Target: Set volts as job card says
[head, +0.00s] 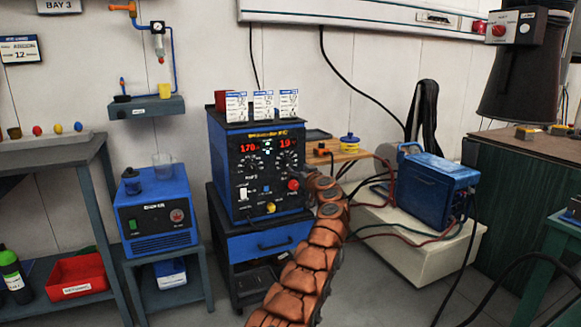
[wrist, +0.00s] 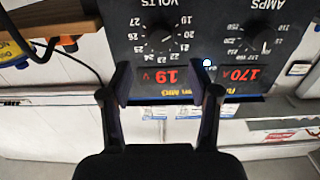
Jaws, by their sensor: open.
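The blue welder (head: 228,165) stands on a cart, its black front panel facing me. Its red displays read 170 on the left and 19 on the right. In the wrist view, which is upside down, the volts knob (wrist: 160,39) lies beyond my gripper (wrist: 161,78), with the 19 V display (wrist: 158,77) between the fingers. The amps knob (wrist: 262,42) and 170 A display (wrist: 238,74) are to the right. Three white cards (head: 263,105) stand on the welder; their writing is too small to read.
A blue case (head: 428,184) with cables sits on a pale box farther right. A smaller blue unit (head: 155,218) stands on a stand at left. My orange arm covers the welder's lower right.

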